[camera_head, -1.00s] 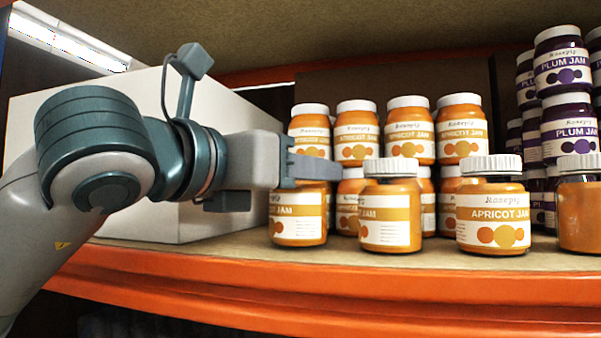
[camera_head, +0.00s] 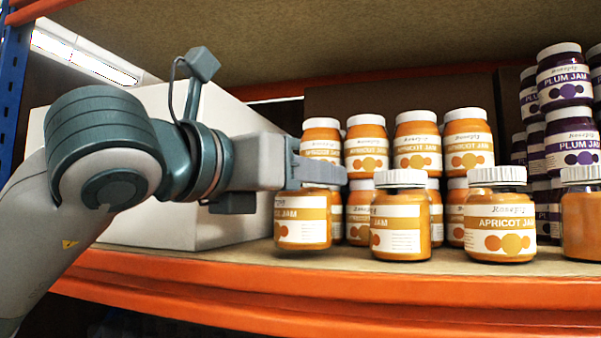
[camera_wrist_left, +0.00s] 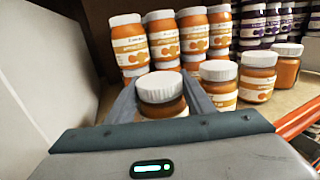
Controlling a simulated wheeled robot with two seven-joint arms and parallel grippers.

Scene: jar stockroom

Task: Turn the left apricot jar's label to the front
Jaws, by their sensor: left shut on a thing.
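The leftmost front apricot jar (camera_head: 302,228) has orange jam and a cream label turned off to the left, with only "JAM" and the small-print side showing. My left gripper (camera_head: 318,174) is shut around its upper part, and the fingers hide its lid in the head view. The jar's base appears slightly clear of the shelf. In the left wrist view the jar's white lid (camera_wrist_left: 159,87) sits between the two fingers (camera_wrist_left: 162,92). My right gripper is not in view.
A second apricot jar (camera_head: 400,228), also with its label turned left, stands close to the right. Another (camera_head: 499,225) faces front. Stacked apricot jars (camera_head: 417,152) stand behind, plum jars (camera_head: 568,138) at right. A white box (camera_head: 165,215) is left. The orange shelf edge (camera_head: 330,285) runs in front.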

